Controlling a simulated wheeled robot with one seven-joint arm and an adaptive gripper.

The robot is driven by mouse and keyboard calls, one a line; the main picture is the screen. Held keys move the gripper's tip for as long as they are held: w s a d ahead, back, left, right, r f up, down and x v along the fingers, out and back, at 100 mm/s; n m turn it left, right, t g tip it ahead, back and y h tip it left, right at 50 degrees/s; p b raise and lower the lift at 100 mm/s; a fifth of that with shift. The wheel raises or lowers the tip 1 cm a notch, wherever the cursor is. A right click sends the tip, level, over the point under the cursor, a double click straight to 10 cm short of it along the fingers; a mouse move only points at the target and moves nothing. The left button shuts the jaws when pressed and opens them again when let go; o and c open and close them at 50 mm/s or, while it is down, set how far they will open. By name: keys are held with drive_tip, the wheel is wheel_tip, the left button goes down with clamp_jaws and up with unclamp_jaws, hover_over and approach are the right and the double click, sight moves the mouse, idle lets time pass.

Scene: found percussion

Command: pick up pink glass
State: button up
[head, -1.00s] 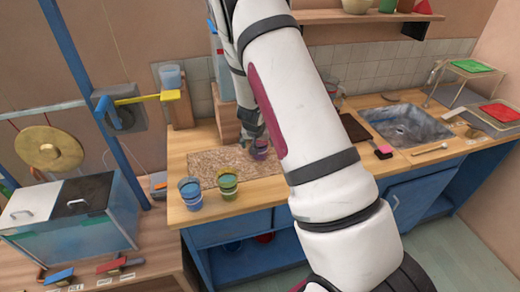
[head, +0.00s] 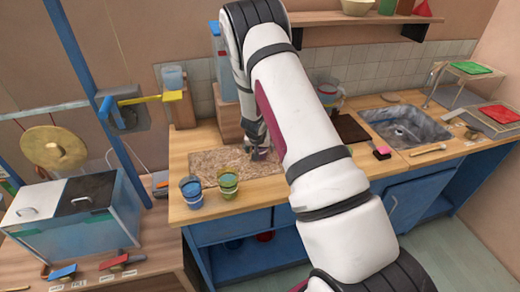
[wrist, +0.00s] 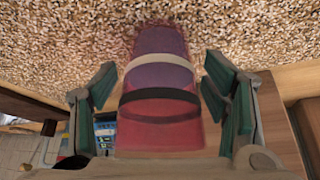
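The pink glass (wrist: 160,75) fills the middle of the wrist view, with a white band and a black band around it. It stands on a speckled brown mat (wrist: 245,35). My gripper (wrist: 158,85) is open, with one finger on each side of the glass and a small gap on both sides. In the head view the glass (head: 262,153) is mostly hidden by my gripper (head: 257,148), at the right part of the mat (head: 210,163).
A blue glass (head: 191,192) and a yellow-green glass (head: 228,183) stand at the mat's front edge. A wooden block (head: 228,122) stands behind my gripper. A dark board (head: 350,128) and a sink (head: 405,127) lie to the right.

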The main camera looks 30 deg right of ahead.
drive_tip(key=c, duration=1.2)
drive_tip(key=shift+r, duration=0.2)
drive_tip(key=shift+c, duration=0.2)
